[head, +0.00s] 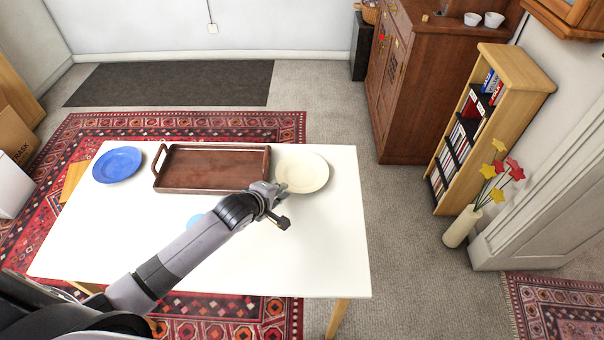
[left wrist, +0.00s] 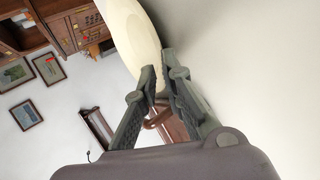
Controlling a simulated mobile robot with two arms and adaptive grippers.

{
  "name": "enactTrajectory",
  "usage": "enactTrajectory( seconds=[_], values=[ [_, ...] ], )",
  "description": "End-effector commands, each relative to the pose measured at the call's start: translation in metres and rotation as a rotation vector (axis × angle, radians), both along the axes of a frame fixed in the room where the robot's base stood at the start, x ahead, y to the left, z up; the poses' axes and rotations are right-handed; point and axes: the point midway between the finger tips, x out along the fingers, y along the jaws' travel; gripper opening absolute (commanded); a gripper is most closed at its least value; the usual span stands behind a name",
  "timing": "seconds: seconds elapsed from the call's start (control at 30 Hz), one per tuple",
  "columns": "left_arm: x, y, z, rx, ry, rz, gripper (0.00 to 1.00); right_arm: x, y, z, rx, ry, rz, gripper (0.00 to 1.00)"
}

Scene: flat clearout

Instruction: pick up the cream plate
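The cream plate (head: 302,173) lies on the right part of the white table, right of the wooden tray. It also shows in the left wrist view (left wrist: 130,32), seen steeply from the side. My left gripper (head: 276,190) is at the plate's near-left rim. In the left wrist view its two fingers (left wrist: 159,72) lean in towards each other with the rim between them, one on each side, and look shut on it. The plate appears to rest on the table. My right gripper is not in view.
The brown wooden tray (head: 212,168) is close left of the plate, with a blue plate (head: 118,164) beyond it. A light blue item (head: 194,221) is partly hidden by my left arm. The white table (head: 325,250) is bare at the front right.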

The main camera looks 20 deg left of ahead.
Motion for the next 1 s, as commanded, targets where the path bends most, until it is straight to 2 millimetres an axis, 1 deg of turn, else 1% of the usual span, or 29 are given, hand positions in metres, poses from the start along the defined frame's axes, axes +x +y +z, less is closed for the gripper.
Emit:
enactTrajectory(
  seconds=[0.03, 0.13, 0.2, 0.33, 0.6, 0.77, 1.0],
  values=[
    [0.007, -0.002, -0.002, 0.001, -0.001, 0.000, 0.09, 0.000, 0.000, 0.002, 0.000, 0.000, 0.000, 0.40],
    [0.018, -0.006, -0.009, 0.001, -0.002, 0.000, 0.09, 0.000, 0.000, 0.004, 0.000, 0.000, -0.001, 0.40],
    [0.024, -0.007, -0.016, 0.001, -0.001, 0.000, 0.09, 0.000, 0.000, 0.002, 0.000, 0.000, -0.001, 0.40],
    [0.031, -0.009, -0.022, 0.000, -0.002, -0.001, 0.09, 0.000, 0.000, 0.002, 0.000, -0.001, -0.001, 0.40],
    [0.032, -0.009, -0.023, 0.000, -0.001, 0.000, 0.09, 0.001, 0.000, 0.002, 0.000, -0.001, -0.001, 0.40],
    [0.032, -0.009, -0.023, 0.000, -0.001, 0.000, 0.00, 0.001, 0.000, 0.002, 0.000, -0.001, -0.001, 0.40],
    [0.032, -0.009, -0.023, 0.000, 0.000, 0.000, 0.00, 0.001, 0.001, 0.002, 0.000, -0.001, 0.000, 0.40]
  ],
)
